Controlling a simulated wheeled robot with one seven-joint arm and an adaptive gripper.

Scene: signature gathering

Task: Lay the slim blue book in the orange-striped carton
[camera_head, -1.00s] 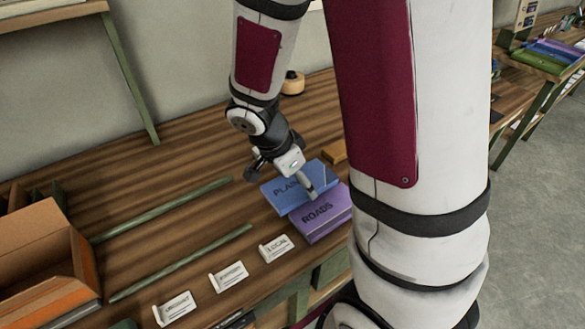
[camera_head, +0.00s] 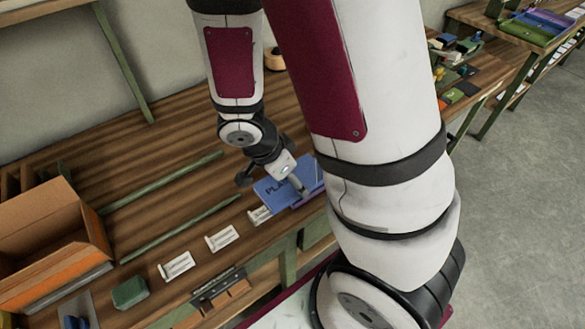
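The slim blue book (camera_head: 270,191), lettered "PLA…", is tilted over a purple book (camera_head: 314,196) and hides most of it. The blue book also covers part of a small white "LOCAL" label holder. The open cardboard carton (camera_head: 42,216) with an orange front edge stands at the far left of the bench, well away from my gripper.
Two green rails (camera_head: 180,230) lie on the wooden bench (camera_head: 150,180) between carton and books. White label holders (camera_head: 222,237) line the front edge. A green block (camera_head: 130,291) sits near the carton. My arm hides the bench's right part.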

